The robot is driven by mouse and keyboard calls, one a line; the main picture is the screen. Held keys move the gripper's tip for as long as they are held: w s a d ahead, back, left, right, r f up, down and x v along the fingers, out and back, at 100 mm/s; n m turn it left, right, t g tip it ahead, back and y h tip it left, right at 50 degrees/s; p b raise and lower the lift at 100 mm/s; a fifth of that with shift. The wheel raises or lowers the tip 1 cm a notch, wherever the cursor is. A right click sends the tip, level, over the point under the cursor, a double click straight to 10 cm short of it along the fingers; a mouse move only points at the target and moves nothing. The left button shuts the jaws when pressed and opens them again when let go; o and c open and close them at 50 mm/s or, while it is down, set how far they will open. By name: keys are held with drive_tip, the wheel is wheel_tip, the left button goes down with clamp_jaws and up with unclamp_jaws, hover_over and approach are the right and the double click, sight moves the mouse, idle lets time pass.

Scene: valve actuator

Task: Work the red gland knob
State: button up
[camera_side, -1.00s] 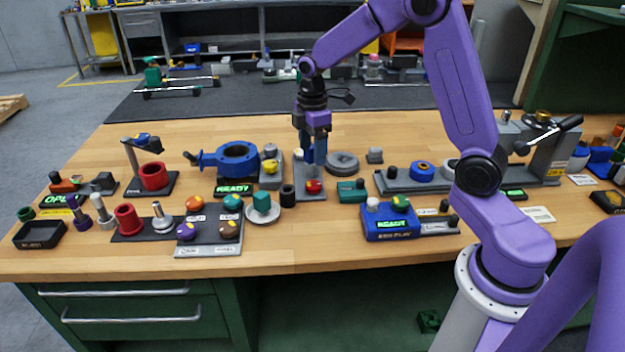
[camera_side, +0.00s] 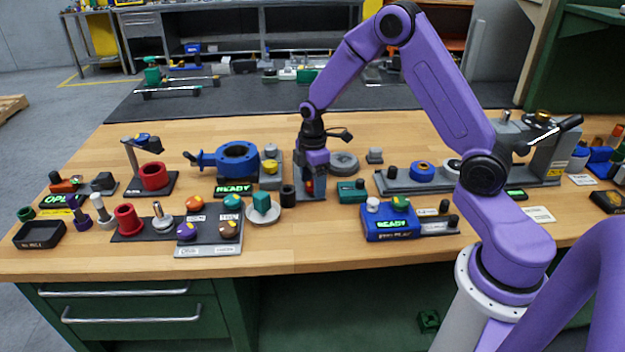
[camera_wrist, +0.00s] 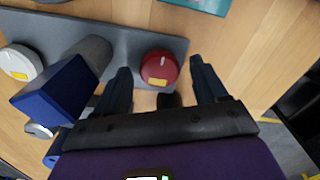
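The red gland knob (camera_wrist: 159,67) is a round cap with a yellow mark, on a grey plate (camera_wrist: 125,40). In the side view the knob (camera_side: 309,184) shows only as a little red between my fingers. My gripper (camera_wrist: 160,70) is open, one finger on each side of the knob. In the wrist view a small gap shows between the knob and each finger. In the side view my gripper (camera_side: 309,186) points down, low over the plate. I cannot tell the exact height of the fingertips against the knob.
In the wrist view a blue block (camera_wrist: 62,90) and a grey cylinder (camera_wrist: 92,54) stand left of my left finger. A white knob (camera_wrist: 20,62) is farther left. In the side view a teal box (camera_side: 352,191) is close on the right, a black cup (camera_side: 287,196) on the left.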

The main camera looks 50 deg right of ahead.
drive_tip(key=c, duration=0.9)
drive_tip(key=shift+c, duration=0.2)
